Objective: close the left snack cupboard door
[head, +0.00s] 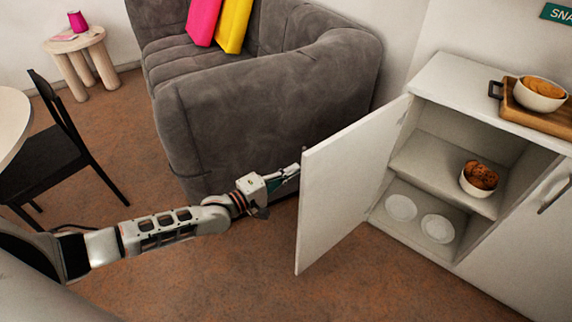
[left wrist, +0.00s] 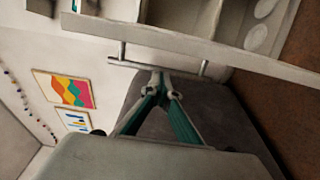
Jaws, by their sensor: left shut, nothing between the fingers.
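The left snack cupboard door (head: 345,180) is white and stands wide open, swung out from the cupboard's left side. My left gripper (head: 292,172) is at the door's free edge, on its outer side; the door hides part of that side. In the left wrist view the door (left wrist: 225,50) shows nearly edge-on as a pale band. Its metal bar handle (left wrist: 185,68) lies just beyond the shut, empty fingertips of my left gripper (left wrist: 160,80). I cannot tell whether they touch it. My right gripper is not in view.
The open cupboard holds a bowl of cookies (head: 479,180) on its shelf and two white plates (head: 437,228) below. A tray (head: 515,108) with a bowl (head: 540,95) stands on top. A grey sofa (head: 250,110) is behind my left arm. The floor before the door is clear.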

